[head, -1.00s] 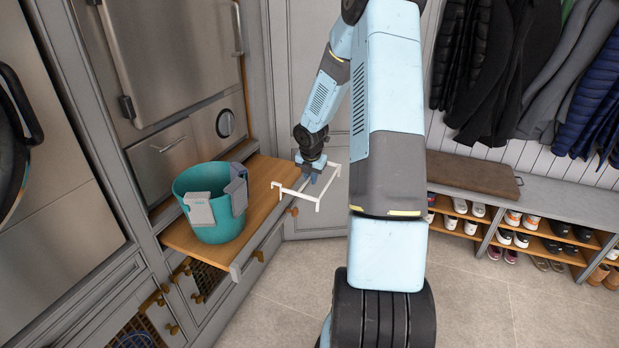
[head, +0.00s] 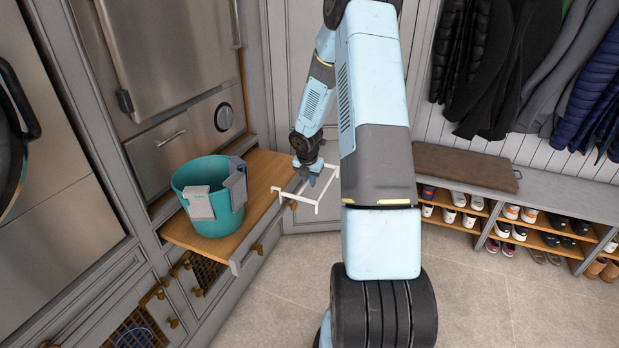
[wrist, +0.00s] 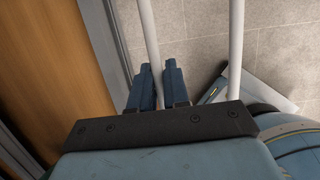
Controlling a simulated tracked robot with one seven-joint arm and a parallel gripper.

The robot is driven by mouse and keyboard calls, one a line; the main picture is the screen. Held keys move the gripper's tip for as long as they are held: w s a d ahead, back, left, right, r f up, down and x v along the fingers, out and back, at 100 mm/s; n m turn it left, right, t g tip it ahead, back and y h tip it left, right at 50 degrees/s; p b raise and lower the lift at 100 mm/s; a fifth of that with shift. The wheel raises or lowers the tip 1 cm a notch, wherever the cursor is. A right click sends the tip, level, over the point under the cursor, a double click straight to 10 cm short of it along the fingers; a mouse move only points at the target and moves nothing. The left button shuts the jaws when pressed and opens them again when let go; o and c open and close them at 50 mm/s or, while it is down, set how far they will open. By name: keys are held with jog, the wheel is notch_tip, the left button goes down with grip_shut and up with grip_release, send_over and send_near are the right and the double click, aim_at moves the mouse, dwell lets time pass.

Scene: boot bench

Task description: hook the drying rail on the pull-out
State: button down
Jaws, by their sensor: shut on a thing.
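The drying rail (head: 328,191) is a white wire frame with short bent ends. My gripper (head: 308,181) is shut on it at the right edge of the pull-out. In the wrist view my gripper's two blue fingers (wrist: 157,90) close on one white bar of the rail (wrist: 149,35), with another white bar to the right. The pull-out (head: 262,173) is a wooden board with a grey front edge, drawn out of the cabinet; it also shows in the wrist view (wrist: 60,50). The rail's left end overlaps the board's edge in the head view; whether it touches cannot be told.
A teal bucket (head: 213,215) with grey clips on its rim stands on the pull-out. Wire-fronted drawers with wooden knobs are below. A shoe bench (head: 540,187) with hanging coats above it is at the right. The tiled floor (head: 285,285) between is clear.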

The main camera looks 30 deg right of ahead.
jog(key=shift+f, duration=2.6)
jog(key=shift+f, duration=0.4)
jog(key=c, duration=1)
grip_release()
jog(key=shift+c, duration=0.2)
jog(key=v, duration=1.3)
jog(key=shift+r, duration=0.35)
